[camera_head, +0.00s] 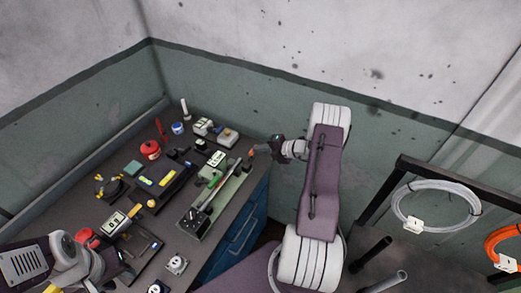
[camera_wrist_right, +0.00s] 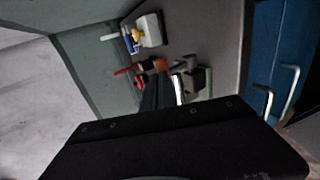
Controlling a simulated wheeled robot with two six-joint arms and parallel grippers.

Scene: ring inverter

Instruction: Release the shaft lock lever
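A green base plate (camera_head: 227,197) lies along the right side of the bench. A long grey shaft (camera_head: 216,192) with a dark block at its near end runs along it. A small red-tipped part (camera_head: 251,153), possibly the lock lever, sits at the plate's far end. My right gripper (camera_head: 262,148) is at that end, close to the red tip; contact cannot be told. In the right wrist view, dark fingers (camera_wrist_right: 159,92) point toward a red-brown part (camera_wrist_right: 154,66); their gap is unclear. My left gripper (camera_head: 122,268) is low over the bench's near left; its fingers are hard to make out.
The bench (camera_head: 163,222) is crowded with several small tools and devices, including a red round item (camera_head: 150,149) and a white-and-grey box (camera_head: 228,138). Blue drawers (camera_head: 240,233) are below its right edge. A cable coil (camera_head: 437,207) hangs on a rack at right.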

